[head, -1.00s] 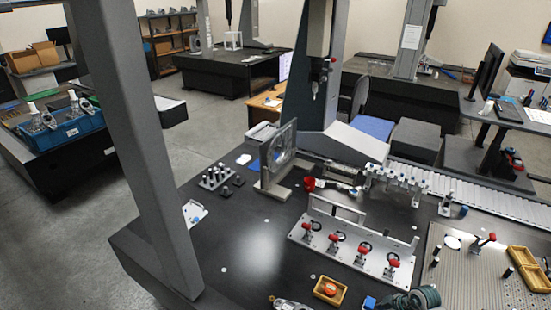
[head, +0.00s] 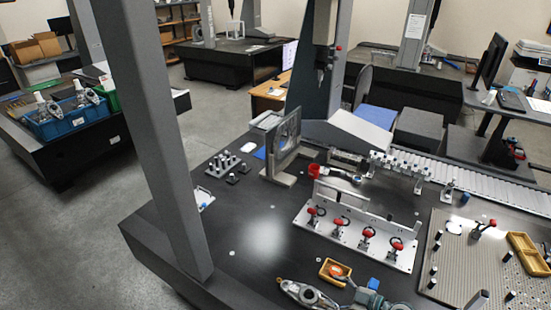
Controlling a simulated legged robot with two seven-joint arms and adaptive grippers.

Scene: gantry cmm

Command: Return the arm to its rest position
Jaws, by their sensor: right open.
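My right gripper (head: 368,299) shows only in part at the bottom edge of the head view, right of centre. It is a dark grey-green shape, cut off by the frame. It is open, and I see nothing held in it. It is just in front of a small blue block (head: 373,284) and right of a grey metal part with a ring (head: 306,292). I cannot tell whether it touches either. My left gripper is out of view.
The black table (head: 262,252) carries a yellow tray (head: 335,271) with an orange item, a fixture plate with red clamps (head: 358,237), and a perforated plate (head: 455,270). A grey gantry column (head: 160,150) rises at left. The table's left front is bare.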

